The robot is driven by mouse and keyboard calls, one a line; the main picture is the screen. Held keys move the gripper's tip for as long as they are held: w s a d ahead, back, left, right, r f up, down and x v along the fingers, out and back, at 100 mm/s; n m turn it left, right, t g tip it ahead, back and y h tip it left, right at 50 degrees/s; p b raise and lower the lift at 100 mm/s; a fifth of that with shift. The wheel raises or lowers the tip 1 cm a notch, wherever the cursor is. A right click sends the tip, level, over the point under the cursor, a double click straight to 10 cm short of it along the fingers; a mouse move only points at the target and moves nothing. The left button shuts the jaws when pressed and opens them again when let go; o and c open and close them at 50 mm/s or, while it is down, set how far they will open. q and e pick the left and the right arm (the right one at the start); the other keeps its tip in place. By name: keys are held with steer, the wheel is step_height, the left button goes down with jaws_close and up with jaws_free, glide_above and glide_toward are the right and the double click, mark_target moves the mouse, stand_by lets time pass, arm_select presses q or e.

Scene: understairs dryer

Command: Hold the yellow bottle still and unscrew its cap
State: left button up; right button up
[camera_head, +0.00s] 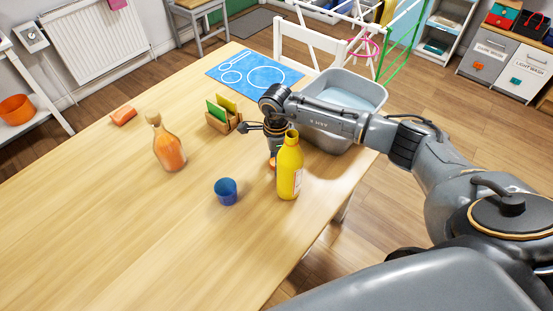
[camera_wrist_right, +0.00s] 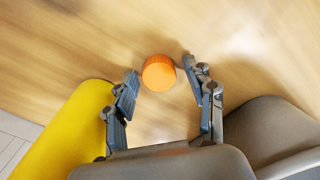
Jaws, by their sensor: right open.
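The yellow bottle (camera_head: 289,170) stands upright near the table's right edge. Its neck shows no cap. An orange cap (camera_wrist_right: 159,72) lies on the table beside the bottle; in the head view it (camera_head: 272,163) is partly hidden by the bottle. My right gripper (camera_wrist_right: 161,70) is open, pointing down, with its fingers on either side of the cap and apart from it. In the head view the right gripper (camera_head: 273,149) is just behind the bottle and partly hidden. The bottle's yellow side (camera_wrist_right: 65,130) shows left of the fingers in the wrist view. My left gripper is not in view.
A blue cup (camera_head: 226,192) stands left of the bottle. A glass bottle with orange contents (camera_head: 169,149), a wooden holder (camera_head: 224,124) and a grey tub (camera_head: 345,93) are also on the table (camera_head: 110,215). The table's near left part is clear.

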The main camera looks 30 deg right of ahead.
steer(key=shift+r, duration=0.5)
step_height(320, 180, up, 11)
steer(key=b, duration=0.1)
steer(key=shift+r+b, duration=0.2)
steer(key=shift+b, duration=0.1)
